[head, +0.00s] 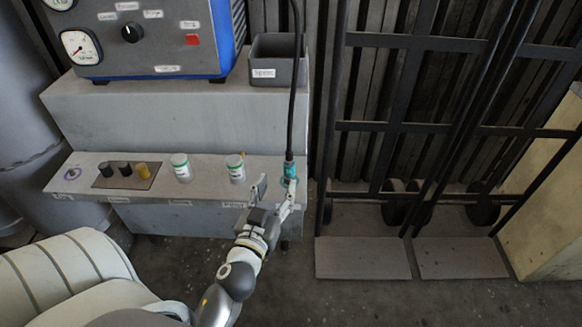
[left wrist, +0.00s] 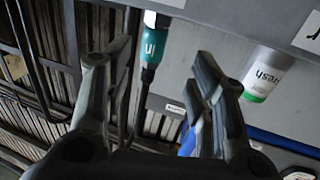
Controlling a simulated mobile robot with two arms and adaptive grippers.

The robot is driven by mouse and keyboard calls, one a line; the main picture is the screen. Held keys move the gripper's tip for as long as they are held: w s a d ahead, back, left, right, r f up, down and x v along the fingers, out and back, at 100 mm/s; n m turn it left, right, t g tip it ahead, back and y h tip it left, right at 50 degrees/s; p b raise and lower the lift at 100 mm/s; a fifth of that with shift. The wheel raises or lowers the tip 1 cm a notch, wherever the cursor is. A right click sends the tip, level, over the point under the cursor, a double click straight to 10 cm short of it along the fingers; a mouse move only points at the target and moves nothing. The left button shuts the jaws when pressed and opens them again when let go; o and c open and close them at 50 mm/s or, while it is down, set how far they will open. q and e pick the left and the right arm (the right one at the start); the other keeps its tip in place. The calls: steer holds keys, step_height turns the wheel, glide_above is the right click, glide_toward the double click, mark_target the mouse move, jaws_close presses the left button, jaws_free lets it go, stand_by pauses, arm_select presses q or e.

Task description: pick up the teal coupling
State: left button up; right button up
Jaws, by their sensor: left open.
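The teal coupling (head: 290,171) sits at the lower end of a black hose (head: 293,110), at the right end of the grey bench shelf (head: 208,168). In the left wrist view the teal coupling (left wrist: 151,47) shows lettering that looks like "IN", a metal part at one end and the black hose at the other. My left gripper (head: 279,188) is open, its fingertips close to the coupling. In the left wrist view the coupling appears in the gap of the left gripper (left wrist: 152,65), nearer one finger. I cannot tell whether a finger touches it. My right gripper is not in view.
A white jar with a green band (head: 236,168) stands left of the gripper; another jar (head: 181,167) is further left. A plate (head: 127,176) holds small black and yellow parts. A grey bin (head: 277,62) stands above. Black hand trucks (head: 400,125) stand to the right.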

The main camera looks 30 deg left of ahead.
mark_target(288, 174)
arm_select(q)
steer(key=shift+d+f+p+x, duration=0.15)
steer(key=shift+p+x, duration=0.1)
steer(key=shift+x, duration=1.1)
steer(key=shift+d+f+p+x, duration=0.1)
steer(key=shift+d+p+x, duration=0.1)
steer(key=shift+x, duration=1.2)
steer(key=shift+d+f+p+x, duration=0.1)
steer(key=shift+p+x, duration=0.15)
steer(key=shift+x, duration=1.1)
steer(key=shift+w, duration=0.15)
jaws_close()
